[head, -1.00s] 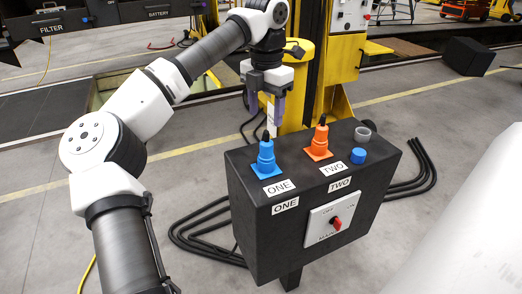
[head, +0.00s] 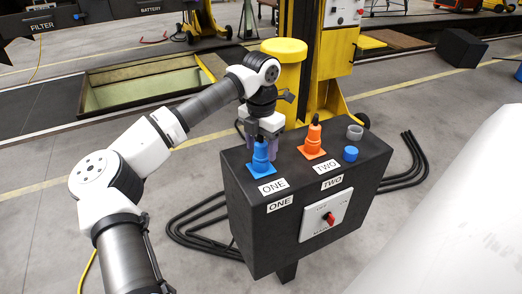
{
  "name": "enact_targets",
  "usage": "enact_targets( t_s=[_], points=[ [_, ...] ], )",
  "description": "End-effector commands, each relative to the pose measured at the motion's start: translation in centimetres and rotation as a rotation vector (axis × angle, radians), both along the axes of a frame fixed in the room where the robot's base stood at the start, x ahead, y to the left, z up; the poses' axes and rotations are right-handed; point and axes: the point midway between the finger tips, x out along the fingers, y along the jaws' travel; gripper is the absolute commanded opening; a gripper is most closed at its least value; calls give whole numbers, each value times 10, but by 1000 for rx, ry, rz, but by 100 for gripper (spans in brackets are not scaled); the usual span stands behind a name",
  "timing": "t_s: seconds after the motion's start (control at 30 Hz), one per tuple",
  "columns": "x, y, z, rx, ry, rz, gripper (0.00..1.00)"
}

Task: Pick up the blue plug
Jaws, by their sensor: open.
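The blue plug (head: 261,158) stands upright in a square blue base on top of the black box, behind the label ONE. My gripper (head: 262,146) points down at the plug, its fingers lowered around or just behind the plug's upper part. The jaws are open. The plug hides part of the fingers, so I cannot tell whether they touch it.
An orange plug (head: 314,139) stands to the right on the black box (head: 240,212), with a blue cap (head: 350,154) and a grey ring (head: 355,132) beyond it. A red switch (head: 330,219) is on the front. A yellow post (head: 285,70) stands behind.

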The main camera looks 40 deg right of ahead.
Motion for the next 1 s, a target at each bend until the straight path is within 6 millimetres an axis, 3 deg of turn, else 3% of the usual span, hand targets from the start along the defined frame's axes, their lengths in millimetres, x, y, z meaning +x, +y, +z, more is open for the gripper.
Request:
enact_targets(
  t_s=[0.07, 0.47, 0.77, 1.0],
  points=[
    [0, 0, 0, 0, 0, 0, 58],
    [0, 0, 0, 0, 0, 0, 7],
    [0, 0, 3, -1, 0, 0, 7],
    [0, 0, 25, -2, -2, 1, 7]
  ],
)
